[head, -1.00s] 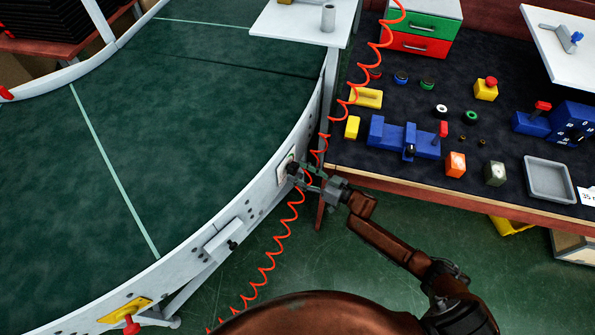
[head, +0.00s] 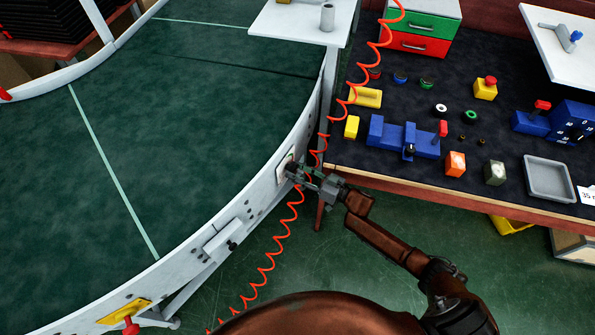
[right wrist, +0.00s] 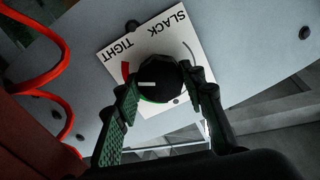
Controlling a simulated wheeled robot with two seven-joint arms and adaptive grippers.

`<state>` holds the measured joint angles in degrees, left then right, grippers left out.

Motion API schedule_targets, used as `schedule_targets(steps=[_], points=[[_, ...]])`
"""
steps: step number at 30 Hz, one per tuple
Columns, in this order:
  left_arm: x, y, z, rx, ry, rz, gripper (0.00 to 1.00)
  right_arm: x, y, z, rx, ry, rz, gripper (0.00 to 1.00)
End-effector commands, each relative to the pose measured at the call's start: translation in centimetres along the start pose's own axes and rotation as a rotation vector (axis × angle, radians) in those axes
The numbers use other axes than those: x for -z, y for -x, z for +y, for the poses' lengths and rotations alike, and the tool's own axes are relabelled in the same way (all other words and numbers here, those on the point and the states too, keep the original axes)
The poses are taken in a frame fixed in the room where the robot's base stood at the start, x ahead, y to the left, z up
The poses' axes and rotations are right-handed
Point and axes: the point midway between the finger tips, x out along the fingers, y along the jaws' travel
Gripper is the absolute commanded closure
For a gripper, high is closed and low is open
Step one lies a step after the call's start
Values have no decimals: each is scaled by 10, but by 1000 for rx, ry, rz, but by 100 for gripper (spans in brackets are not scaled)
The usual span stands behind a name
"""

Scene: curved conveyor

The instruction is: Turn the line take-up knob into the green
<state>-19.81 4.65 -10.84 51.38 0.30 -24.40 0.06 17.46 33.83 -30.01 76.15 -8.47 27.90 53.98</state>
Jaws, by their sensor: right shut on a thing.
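The take-up knob (right wrist: 160,78) is black and round with a white mark on its left side in the right wrist view. It sits on a white plate (right wrist: 152,40) lettered SLACK and TIGHT. A red arc (right wrist: 126,70) shows left of the knob, and a sliver of green shows at its lower left, partly hidden by a finger. The plate also shows on the conveyor's outer side in the head view (head: 284,166). My right gripper (head: 297,174) is shut on the knob, one finger on each side (right wrist: 160,88). My left gripper is not in view.
The curved conveyor (head: 180,110) has a pale side rail. A coiled red hose (head: 270,262) hangs close to my right gripper. A workbench (head: 380,175) with blue fixtures, coloured buttons and a grey tray (head: 549,179) stands to the right. Green floor lies below.

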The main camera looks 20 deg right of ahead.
Motion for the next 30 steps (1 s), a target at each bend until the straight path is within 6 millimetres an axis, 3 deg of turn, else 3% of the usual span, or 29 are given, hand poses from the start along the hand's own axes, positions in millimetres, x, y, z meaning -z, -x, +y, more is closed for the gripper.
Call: schedule_targets(steps=[14, 30], points=[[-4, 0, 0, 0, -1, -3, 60, 0, 0, -1, 0, 118, 1, 87], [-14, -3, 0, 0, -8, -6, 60, 0, -1, -1, 2, 603, 3, 87]])
